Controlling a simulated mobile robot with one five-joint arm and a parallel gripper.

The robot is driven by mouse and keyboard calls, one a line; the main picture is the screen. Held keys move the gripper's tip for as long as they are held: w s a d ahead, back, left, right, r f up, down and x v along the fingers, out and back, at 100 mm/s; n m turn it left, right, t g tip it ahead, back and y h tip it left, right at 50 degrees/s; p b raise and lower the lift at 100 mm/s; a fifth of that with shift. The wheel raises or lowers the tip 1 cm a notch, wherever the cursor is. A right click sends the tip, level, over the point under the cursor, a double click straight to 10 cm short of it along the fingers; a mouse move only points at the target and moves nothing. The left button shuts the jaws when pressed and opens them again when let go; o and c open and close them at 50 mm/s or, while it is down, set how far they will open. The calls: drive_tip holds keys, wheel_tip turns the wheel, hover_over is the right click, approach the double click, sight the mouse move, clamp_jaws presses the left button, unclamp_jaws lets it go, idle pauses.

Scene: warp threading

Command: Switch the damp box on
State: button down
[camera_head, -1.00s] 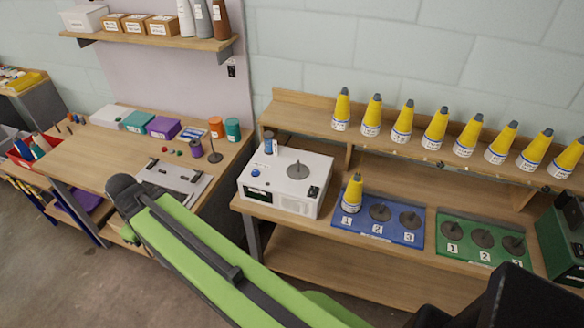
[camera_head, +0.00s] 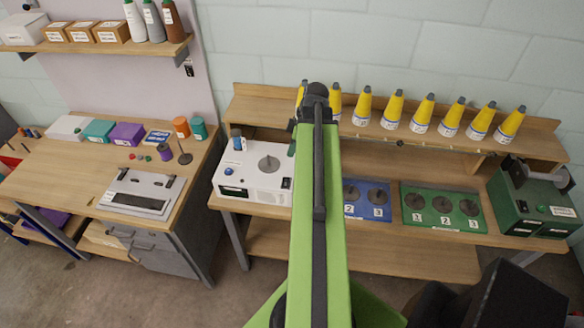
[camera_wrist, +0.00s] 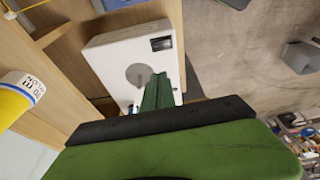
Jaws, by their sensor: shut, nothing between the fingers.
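A white box (camera_head: 240,174) stands on the left end of the wooden bench, with a grey disc (camera_head: 269,163) on top, a blue button (camera_head: 228,170) and a small dark panel (camera_head: 286,183) by its right edge. I cannot read a name on it. In the wrist view the white box (camera_wrist: 105,55) lies beyond my fingers, with its disc (camera_wrist: 139,74) and dark panel (camera_wrist: 161,43). My gripper (camera_wrist: 160,78) is shut and empty, its tips overlapping the box in view; contact cannot be told. In the head view my green arm hides the box's right side.
A blue tray (camera_head: 380,212) and a green tray (camera_head: 410,217) with grey discs stand to the right. A green machine (camera_head: 525,207) is at the far right. Several yellow cones (camera_head: 393,109) line the shelf above; one shows near my wrist (camera_wrist: 12,105).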

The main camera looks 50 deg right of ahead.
drive_tip(key=shift+s+d+r, duration=0.15)
drive_tip(key=shift+s+d, duration=0.4)
drive_tip(key=shift+s, duration=0.1)
drive_tip(key=b, duration=1.3)
approach(286, 178)
drive_tip(key=x, duration=0.5)
drive_tip(key=shift+w+a+f, duration=0.1)
drive_tip(key=shift+a+f, duration=0.15)
drive_tip(key=shift+f, duration=0.05)
drive_tip(key=shift+f+b, duration=0.3)
drive_tip(key=shift+f, duration=0.1)
